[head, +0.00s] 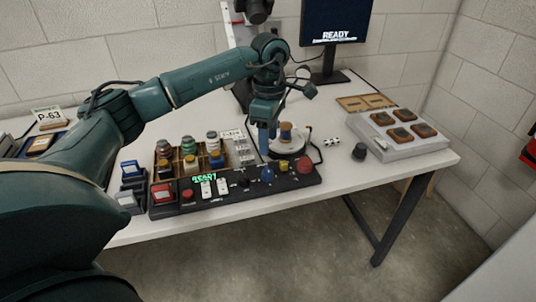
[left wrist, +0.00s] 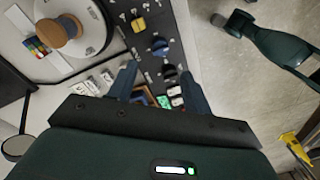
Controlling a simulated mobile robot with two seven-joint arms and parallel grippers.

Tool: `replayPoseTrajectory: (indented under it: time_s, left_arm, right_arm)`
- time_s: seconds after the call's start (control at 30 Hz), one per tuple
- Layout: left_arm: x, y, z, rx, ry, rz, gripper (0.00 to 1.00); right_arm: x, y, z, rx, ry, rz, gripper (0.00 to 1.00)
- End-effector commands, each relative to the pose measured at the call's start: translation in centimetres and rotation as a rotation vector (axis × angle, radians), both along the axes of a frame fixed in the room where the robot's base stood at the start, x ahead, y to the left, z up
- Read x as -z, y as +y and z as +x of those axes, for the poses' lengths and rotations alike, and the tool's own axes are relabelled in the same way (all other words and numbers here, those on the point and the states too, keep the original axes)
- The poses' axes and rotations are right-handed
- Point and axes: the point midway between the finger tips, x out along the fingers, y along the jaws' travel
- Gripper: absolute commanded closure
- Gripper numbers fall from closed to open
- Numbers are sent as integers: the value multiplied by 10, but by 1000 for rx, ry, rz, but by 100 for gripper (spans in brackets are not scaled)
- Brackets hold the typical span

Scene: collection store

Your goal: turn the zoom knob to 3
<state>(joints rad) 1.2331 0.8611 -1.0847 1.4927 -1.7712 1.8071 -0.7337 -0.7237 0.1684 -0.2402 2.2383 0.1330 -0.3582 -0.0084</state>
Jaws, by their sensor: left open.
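The black control panel (head: 215,192) lies near the table's front edge, with a green READY display (head: 204,179). A blue knob (head: 267,174) and a black knob (head: 243,181) are on its right half. In the left wrist view, the blue knob (left wrist: 160,45) lies beyond the black knob (left wrist: 168,72). Labels are too small to read, so I cannot tell which is the zoom knob. My left gripper (head: 267,146) is open and points down above the panel's right part. In the left wrist view its fingers (left wrist: 158,72) straddle the panel below, apparently empty. My right gripper cannot be made out.
A tray of jars (head: 166,172) is left of the gripper. A grey case (head: 400,141) stands right.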

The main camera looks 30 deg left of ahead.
Motion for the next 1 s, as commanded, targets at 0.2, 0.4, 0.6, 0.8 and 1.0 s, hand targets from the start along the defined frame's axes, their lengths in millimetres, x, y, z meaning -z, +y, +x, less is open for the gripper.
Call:
replayPoseTrajectory:
  time_s: [0.2, 0.4, 0.6, 0.8, 1.0]
  left_arm:
    - [-32, 1, 2, -1, -2, 0, 50]
    - [-38, 1, 2, -1, 0, -1, 50]
    - [-38, 1, 2, -1, 0, -1, 50]
    - [-38, 1, 2, -1, 0, 0, 50]
    - [-62, 1, 2, -1, -1, -1, 50]
  right_arm:
    - [1, 1, 0, -2, 6, 0, 64]
    - [1, 1, 1, -2, 5, 0, 64]
    - [1, 1, 1, -2, 5, 0, 64]
    - [1, 1, 1, -3, 5, -1, 64]
    - [-19, 0, 0, -5, 8, -16, 64]
